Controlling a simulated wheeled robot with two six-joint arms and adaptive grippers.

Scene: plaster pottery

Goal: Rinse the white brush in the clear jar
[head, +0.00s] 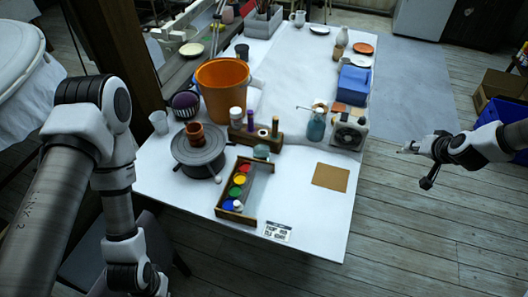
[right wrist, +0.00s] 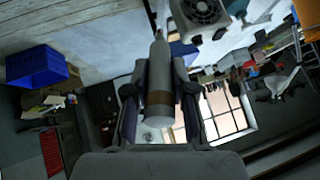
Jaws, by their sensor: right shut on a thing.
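My right gripper (head: 418,150) is off the table's right side, above the wooden floor. In the right wrist view it is shut on the white brush (right wrist: 159,75), a pale rod with a brown band and a narrow far end. A translucent, pale cup (head: 159,122), which looks like the clear jar, stands upright at the table's left edge. A small greenish glass piece (head: 262,152) sits near the middle; I cannot tell what it is. My left arm comes down at the left, and its gripper is out of the picture.
The front right corner is clear around a tan square (head: 331,177).

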